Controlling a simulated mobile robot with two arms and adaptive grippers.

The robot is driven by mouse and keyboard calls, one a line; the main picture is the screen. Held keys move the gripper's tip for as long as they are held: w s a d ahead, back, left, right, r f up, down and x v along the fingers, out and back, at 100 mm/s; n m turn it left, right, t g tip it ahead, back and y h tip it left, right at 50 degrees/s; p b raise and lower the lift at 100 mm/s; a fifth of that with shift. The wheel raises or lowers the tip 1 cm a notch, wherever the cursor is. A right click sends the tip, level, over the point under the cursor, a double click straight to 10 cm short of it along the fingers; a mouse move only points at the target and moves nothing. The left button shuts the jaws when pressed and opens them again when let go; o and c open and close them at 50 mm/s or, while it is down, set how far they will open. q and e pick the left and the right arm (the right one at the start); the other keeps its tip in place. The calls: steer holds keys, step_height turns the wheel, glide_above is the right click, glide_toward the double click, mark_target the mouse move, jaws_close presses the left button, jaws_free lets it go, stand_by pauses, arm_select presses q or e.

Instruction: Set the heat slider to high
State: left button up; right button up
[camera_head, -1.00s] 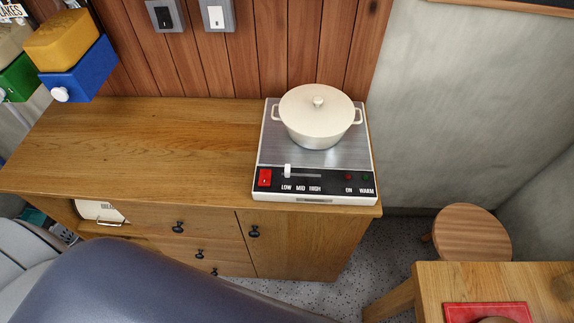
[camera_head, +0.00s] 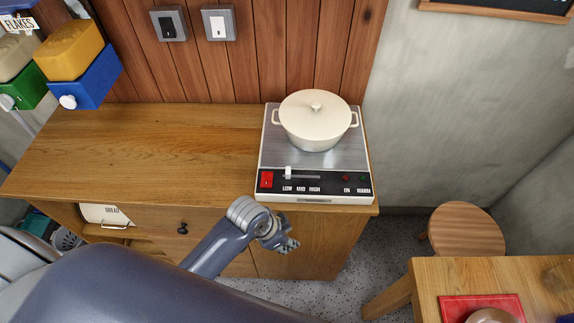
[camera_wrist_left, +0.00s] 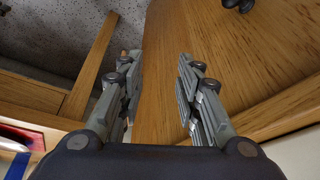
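The heat slider (camera_head: 288,172) is a small white knob on the black front panel of the hot plate (camera_head: 331,180). It sits at the left end of its slot, above the LOW label, with MID and HIGH to its right. My left gripper (camera_head: 288,243) is in front of the cabinet, below the hot plate's front edge and apart from the slider. In the left wrist view my left gripper (camera_wrist_left: 158,78) is open and empty, its fingers apart in front of the wooden cabinet. My right gripper is not in view.
A cream lidded pot (camera_head: 315,122) stands on the hot plate. A red switch (camera_head: 266,179) is just left of the slider. The wooden counter (camera_head: 160,150) left of the hot plate is clear. A round stool (camera_head: 467,230) and a table (camera_head: 425,285) are at the right.

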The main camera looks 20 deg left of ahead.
arm_select(q)
steer(key=d+r+m, duration=0.3)
steer(key=r+m, duration=0.2)
steer(key=r, duration=0.5)
steer(key=m+g+y, duration=0.3)
steer(key=m, duration=1.6)
glide_toward(289, 170)
steer(key=f+p, duration=0.1)
steer(key=f, duration=0.2)
steer(key=f+p, duration=0.2)
steer(key=f, duration=0.2)
steer(key=shift+w+a+f, duration=0.1)
steer(key=shift+a+f, duration=0.05)
steer(key=shift+a, duration=0.1)
steer(key=shift+f, duration=0.75)
jaws_close()
steer(key=shift+d, duration=0.1)
